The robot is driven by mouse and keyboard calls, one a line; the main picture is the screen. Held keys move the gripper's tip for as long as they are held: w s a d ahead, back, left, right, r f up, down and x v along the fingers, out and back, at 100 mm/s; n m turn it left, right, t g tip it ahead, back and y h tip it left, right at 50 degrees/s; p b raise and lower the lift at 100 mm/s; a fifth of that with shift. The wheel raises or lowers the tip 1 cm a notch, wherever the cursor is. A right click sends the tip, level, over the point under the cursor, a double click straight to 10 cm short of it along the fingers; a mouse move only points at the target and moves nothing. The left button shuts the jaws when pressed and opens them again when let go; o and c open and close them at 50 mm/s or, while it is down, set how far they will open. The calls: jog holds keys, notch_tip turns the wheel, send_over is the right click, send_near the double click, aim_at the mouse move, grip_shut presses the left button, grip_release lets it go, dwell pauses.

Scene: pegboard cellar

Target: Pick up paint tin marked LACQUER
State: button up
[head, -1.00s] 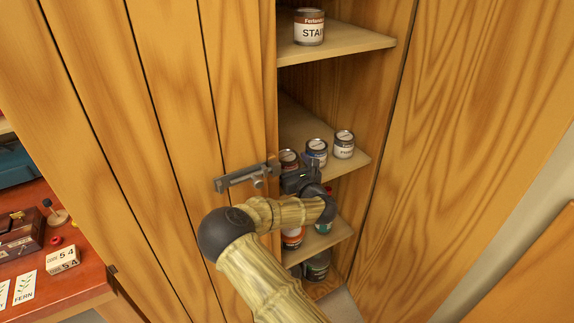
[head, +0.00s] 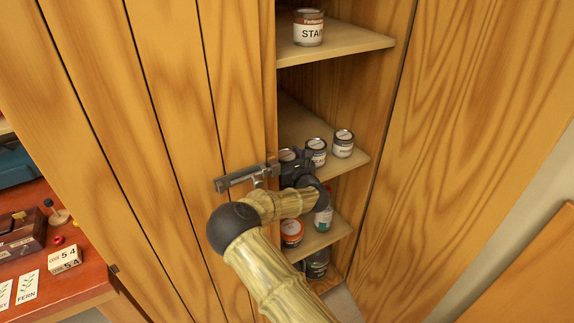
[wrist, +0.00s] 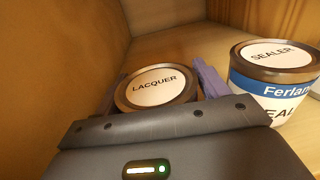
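The LACQUER paint tin (wrist: 158,87) stands upright between my fingers in the wrist view, its white lid label readable. In the head view it is the leftmost tin (head: 287,155) of the middle shelf row, partly hidden by my gripper. My gripper (wrist: 165,88) is open, with one finger on each side of the tin. I cannot tell whether the fingers touch it. The lower part of the tin is hidden behind the gripper body.
The SEALER tin (wrist: 275,85) stands close to the right of my right finger. Another tin (head: 343,143) is farther right on the shelf (head: 352,163). A cabinet wall (wrist: 60,60) is close on the left. A door handle (head: 245,177) sticks out beside my arm.

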jog(key=shift+a, duration=0.1)
jog(key=c, duration=0.8)
jog(key=shift+r, duration=0.15)
jog(key=shift+w+d+r+b, duration=0.1)
jog(key=shift+d+r+b, duration=0.15)
jog(key=shift+b, duration=0.1)
notch_tip(320, 180, up, 11)
jog(key=shift+w+d+f+b, duration=0.1)
jog(key=shift+w+d+b, duration=0.6)
jog(key=shift+w+d, duration=1.55)
jog(key=shift+w+d+r+b, duration=0.1)
jog(key=shift+w+d+b, duration=0.95)
jog(key=shift+d, duration=2.05)
jog(key=shift+w+d+f+b, duration=0.1)
jog(key=shift+w+d+b, duration=0.25)
jog(key=shift+w+d, duration=2.05)
jog(key=shift+s+d, duration=0.25)
jog(key=shift+d, duration=0.1)
